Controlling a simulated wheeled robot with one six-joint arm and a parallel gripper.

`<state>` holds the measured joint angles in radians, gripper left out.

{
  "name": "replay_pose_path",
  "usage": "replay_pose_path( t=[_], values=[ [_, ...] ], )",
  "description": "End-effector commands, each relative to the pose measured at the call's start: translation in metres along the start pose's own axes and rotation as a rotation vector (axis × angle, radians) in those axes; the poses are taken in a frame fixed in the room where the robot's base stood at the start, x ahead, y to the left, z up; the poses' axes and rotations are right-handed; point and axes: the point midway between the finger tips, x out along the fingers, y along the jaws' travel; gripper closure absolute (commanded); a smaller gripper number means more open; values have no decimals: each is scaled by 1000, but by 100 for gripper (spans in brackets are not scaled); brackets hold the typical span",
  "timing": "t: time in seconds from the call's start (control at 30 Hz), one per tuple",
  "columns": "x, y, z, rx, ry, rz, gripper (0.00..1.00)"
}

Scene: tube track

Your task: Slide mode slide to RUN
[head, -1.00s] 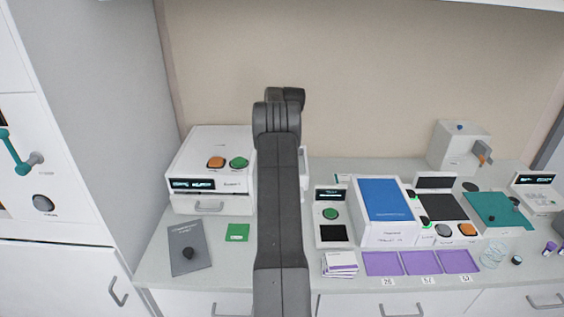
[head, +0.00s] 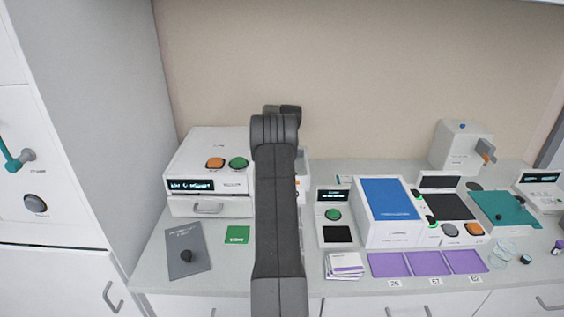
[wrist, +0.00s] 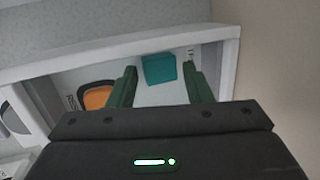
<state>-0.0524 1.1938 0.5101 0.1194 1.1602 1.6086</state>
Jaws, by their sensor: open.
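A teal block (wrist: 158,69), which looks like the slide's knob, sits on a recessed white panel (wrist: 150,94) in the wrist view. My gripper (wrist: 160,71) is open, with its two dark green fingers on either side of the block. The fingertips reach about level with it in the picture, with a visible gap on each side. I cannot tell whether they are at its depth. A small dark marking is printed by the right fingertip, too small to read. In the head view my arm hides my gripper and most of the device behind it.
An orange button (wrist: 97,97) lies left of the fingers, inside the panel's raised pale rim (wrist: 110,47). In the head view a white box (head: 205,150) with orange and green buttons stands left of my arm. A small device (head: 333,232) and a blue-topped box (head: 388,200) stand right.

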Motion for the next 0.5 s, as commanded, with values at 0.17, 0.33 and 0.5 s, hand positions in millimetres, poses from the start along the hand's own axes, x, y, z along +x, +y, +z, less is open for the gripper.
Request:
replay_pose_path(
  t=[0.17,0.33,0.5],
  values=[
    [0,0,0,0,0,0,55],
    [0,0,0,0,0,0,76],
    [0,0,0,0,0,1,79]
  ],
)
